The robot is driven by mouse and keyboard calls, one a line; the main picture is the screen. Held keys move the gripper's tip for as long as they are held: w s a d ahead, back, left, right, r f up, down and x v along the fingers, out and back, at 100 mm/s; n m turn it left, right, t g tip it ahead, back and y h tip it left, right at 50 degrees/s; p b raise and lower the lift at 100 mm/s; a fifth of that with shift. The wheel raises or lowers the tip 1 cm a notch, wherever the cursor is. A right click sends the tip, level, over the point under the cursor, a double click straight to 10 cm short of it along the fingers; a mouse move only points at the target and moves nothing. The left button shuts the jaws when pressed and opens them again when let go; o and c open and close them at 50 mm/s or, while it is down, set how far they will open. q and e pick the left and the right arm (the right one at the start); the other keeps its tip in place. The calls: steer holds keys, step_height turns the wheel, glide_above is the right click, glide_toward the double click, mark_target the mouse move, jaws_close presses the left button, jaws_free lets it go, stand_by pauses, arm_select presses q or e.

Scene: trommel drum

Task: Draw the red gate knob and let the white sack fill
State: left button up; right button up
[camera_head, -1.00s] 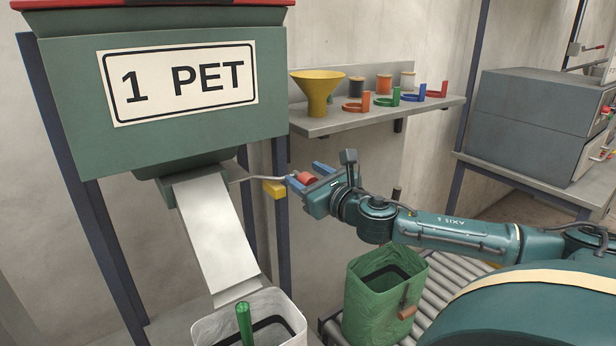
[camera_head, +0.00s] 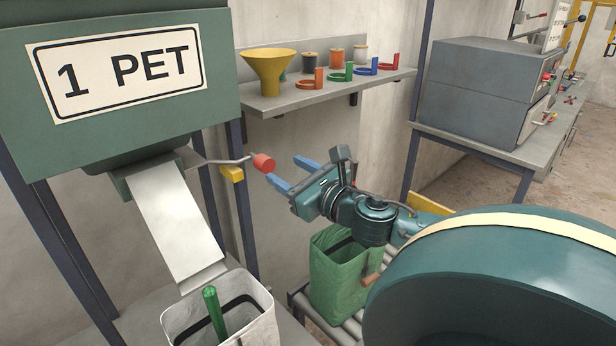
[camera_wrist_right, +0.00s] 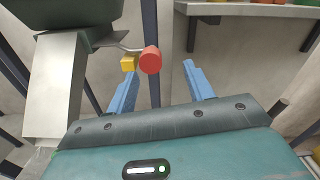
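The red knob (camera_head: 263,163) sits at the end of a thin bent rod beside the chute below the green hopper labelled "1 PET". It also shows in the right wrist view (camera_wrist_right: 150,60), ahead of the fingers and nearer the left one. My right gripper (camera_head: 290,173) is open and empty, its blue fingers pointing towards the knob with a gap between. The white sack (camera_head: 255,339) stands open under the pale chute (camera_head: 180,225), with a dark band inside. A green cylinder (camera_head: 213,312) stands up at the sack's mouth. My left gripper is not in view.
A yellow block (camera_head: 232,174) sits just below the knob's rod. A green sack (camera_head: 338,285) stands on rollers below my right gripper. A shelf (camera_head: 290,102) behind holds a yellow funnel, spools and coloured clamps. A large teal drum shape (camera_head: 500,280) fills the lower right.

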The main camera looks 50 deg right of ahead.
steer(key=s, duration=0.4)
steer(key=shift+s+a, duration=0.3)
steer(key=shift+s, duration=0.05)
steer(key=s+a+f+m+g+h, duration=0.15)
steer(key=s+f+m+g, duration=0.25)
steer(key=f+m, duration=0.65)
steer(key=s+f+m+g+h, duration=0.2)
steer(key=s+f+m+g, duration=0.4)
steer(key=m, duration=0.7)
steer(key=s+a+f+m+g+y, duration=0.2)
steer(key=a+f+m+y, duration=0.15)
steer(key=a+m, duration=0.45)
steer(key=s+a+f+m+g+y, duration=0.25)
steer(key=a+f+m, duration=0.2)
steer(key=a, duration=0.65)
steer(key=w+a+f+n+t+y, duration=0.1)
steer(key=w+a+f+t, duration=0.1)
steer(key=w+f+t, duration=0.1)
steer(key=w+a+f+t+y, duration=0.1)
steer(key=w+a+f+t, duration=0.2)
steer(key=f, duration=0.3)
steer(key=shift+a+n+t+y, duration=0.25)
steer(key=shift+n+t+y, duration=0.1)
steer(key=shift+n+t, duration=0.1)
